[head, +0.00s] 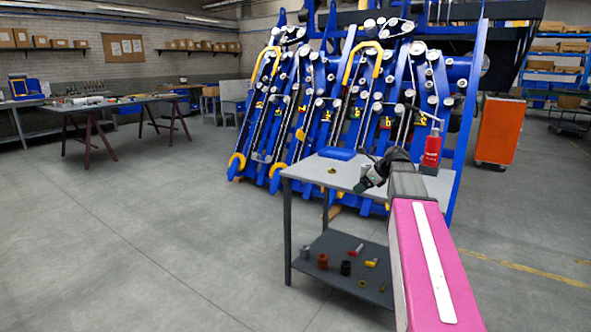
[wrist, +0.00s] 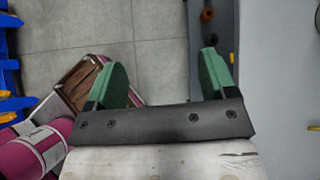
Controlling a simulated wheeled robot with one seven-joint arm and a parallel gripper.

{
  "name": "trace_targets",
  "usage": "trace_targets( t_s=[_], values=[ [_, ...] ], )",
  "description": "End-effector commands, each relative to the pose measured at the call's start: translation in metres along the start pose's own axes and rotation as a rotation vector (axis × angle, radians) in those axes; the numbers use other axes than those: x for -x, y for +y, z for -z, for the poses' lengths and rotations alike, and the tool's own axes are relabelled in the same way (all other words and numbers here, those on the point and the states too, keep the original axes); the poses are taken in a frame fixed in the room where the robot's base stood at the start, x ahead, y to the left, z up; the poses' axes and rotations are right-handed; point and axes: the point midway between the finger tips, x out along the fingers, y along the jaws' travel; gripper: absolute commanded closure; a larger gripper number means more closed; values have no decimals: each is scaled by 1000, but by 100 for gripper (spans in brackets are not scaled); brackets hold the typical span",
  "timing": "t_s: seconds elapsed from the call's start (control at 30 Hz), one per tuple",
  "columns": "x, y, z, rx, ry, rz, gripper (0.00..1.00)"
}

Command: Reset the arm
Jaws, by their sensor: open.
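My gripper (wrist: 160,82) shows in the wrist view with its two green fingers spread wide apart and nothing between them. Beyond the fingers are grey floor tiles and the edge of a grey surface on the right. In the head view my gripper (head: 366,184) is at the end of my pink arm, small and dark green, over the front part of the grey work table (head: 312,168). How close it is to the table top cannot be told.
A blue tray (head: 337,153), a small yellowish ring (head: 332,170) and a red bottle-like tool (head: 432,150) are on the table. Its lower shelf (head: 322,248) holds several small parts. The blue harvester chassis (head: 285,120) stands behind. An orange cabinet (head: 500,130) is at right. Floor at left is clear.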

Motion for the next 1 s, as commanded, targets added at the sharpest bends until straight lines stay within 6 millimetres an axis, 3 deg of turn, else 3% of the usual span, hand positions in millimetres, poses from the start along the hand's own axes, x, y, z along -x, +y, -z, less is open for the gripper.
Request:
trace_targets(
  t_s=[0.27, 0.47, 0.8, 1.0],
  values=[
    [-33, 28, 28, 196, 78, -24, 22],
    [-66, 59, 59, 430, 162, -71, 22],
    [-137, 159, 150, 1151, 354, -329, 22],
    [-159, 217, 199, 1593, 402, -565, 22]
  ],
)
